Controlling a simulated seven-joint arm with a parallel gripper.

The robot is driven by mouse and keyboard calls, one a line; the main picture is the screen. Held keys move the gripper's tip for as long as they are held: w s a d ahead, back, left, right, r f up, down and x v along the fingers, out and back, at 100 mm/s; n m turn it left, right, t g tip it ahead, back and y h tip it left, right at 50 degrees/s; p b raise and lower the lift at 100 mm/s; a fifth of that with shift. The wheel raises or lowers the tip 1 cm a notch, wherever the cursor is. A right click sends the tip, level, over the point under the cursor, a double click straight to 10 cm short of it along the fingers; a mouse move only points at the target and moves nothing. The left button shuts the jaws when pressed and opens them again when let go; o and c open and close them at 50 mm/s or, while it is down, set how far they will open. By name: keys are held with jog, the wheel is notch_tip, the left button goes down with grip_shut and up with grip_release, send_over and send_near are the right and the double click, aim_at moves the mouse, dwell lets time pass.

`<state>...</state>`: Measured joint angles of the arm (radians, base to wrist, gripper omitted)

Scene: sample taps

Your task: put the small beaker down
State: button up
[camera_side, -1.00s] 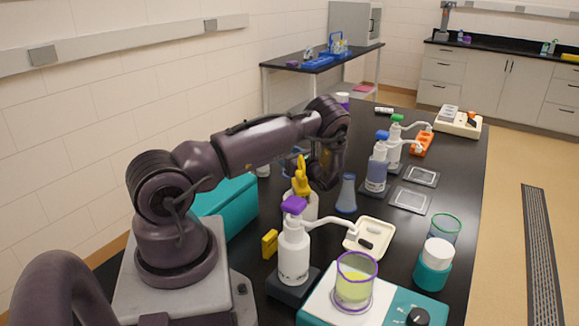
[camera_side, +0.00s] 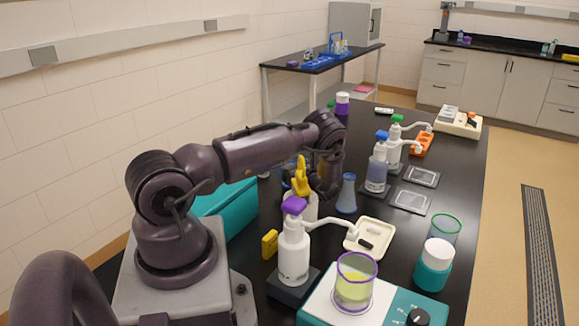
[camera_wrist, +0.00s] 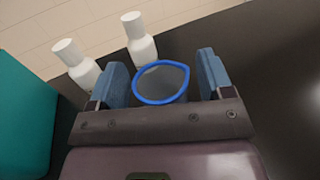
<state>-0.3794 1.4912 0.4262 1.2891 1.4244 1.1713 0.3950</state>
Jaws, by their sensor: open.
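The small beaker (camera_wrist: 165,98), grey inside with a blue rim, stands between my gripper's two blue fingers in the wrist view. My gripper (camera_wrist: 163,72) is open, with a visible gap between the beaker and each finger. The beaker's base is hidden, so its contact with the black bench cannot be seen there. In the side view my gripper (camera_side: 318,182) is low over the bench, behind the yellow object and bottle, and I cannot make out the beaker.
A blue flask (camera_side: 347,194) is close on the right. Two white bottles (camera_wrist: 140,45) and a teal box (camera_wrist: 22,120) are left in the wrist view.

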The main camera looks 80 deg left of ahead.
jog(key=shift+r, duration=0.2)
jog(key=v, duration=0.2)
jog(key=shift+w+d, duration=0.2)
jog(key=shift+d, duration=0.15)
jog(key=d+r+n+h, duration=0.2)
jog(key=d+r+n, duration=0.15)
jog(key=r, duration=0.35)
jog(key=d+r+n+h, duration=0.3)
jog(key=d+r, duration=0.1)
jog(key=r, duration=0.3)
jog(key=s+d+r+n+t+h, duration=0.2)
jog(key=s+d+r+t+h, duration=0.1)
jog(key=d, duration=0.8)
jog(key=s+d+r+n+t+h, duration=0.2)
jog(key=s+d+r+t+h, duration=0.1)
jog(key=d+r, duration=0.5)
jog(key=s+d+r+n+t+h, duration=0.3)
jog(key=s+d+r+t+h, duration=0.1)
jog(key=d, duration=1)
jog(key=r+t+h, duration=0.1)
jog(key=t, duration=0.1)
jog(key=shift+d+r+t+h, duration=0.15)
jog(key=shift+d+t+h, duration=0.15)
